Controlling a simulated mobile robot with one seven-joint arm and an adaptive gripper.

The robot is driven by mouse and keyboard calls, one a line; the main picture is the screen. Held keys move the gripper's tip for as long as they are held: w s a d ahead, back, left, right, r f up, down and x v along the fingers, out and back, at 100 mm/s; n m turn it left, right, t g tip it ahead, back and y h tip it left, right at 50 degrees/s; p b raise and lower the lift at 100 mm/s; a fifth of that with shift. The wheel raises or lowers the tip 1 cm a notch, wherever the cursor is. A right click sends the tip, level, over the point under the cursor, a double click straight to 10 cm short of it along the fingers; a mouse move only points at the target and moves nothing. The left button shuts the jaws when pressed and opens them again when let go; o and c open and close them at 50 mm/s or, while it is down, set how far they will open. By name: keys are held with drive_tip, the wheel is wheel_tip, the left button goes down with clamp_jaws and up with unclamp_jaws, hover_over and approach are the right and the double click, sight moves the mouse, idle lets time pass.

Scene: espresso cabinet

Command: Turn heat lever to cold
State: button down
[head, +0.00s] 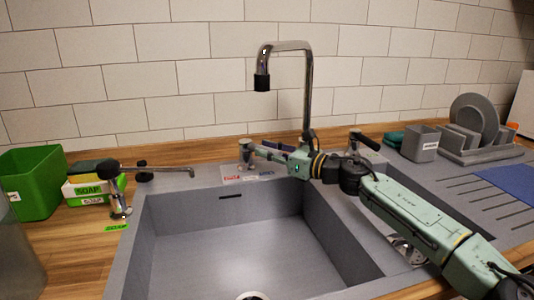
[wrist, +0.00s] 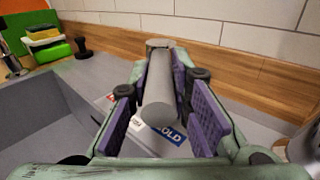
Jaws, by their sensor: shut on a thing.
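The heat lever (head: 245,150) is a metallic grey cylinder at the back rim of the sink, left of the tall faucet. In the wrist view the lever (wrist: 160,98) points toward the camera between purple finger pads. My gripper (head: 262,148) reaches it from the right and is shut on it; the gripper (wrist: 165,100) also shows in the wrist view. A label plate (head: 240,178) with red and blue marks lies below the lever. The blue COLD label (wrist: 172,134) shows partly beneath the lever's end in the wrist view; the rest is hidden by lever and fingers.
The chrome faucet (head: 308,90) rises close to my gripper. The empty grey sink (head: 255,245) lies in front. A soap dispenser (head: 117,195), soap box (head: 88,190) and green bin (head: 30,180) stand left. A dish rack (head: 480,152) stands right. The tiled wall is behind.

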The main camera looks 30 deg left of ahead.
drive_tip(key=shift+w+d+r, duration=0.1)
drive_tip(key=shift+w, duration=0.05)
drive_tip(key=c, duration=1.5)
unclamp_jaws()
drive_tip(key=shift+o, duration=0.2)
drive_tip(key=s+d, duration=0.2)
drive_tip(key=d, duration=0.9)
drive_tip(key=shift+d, duration=0.35)
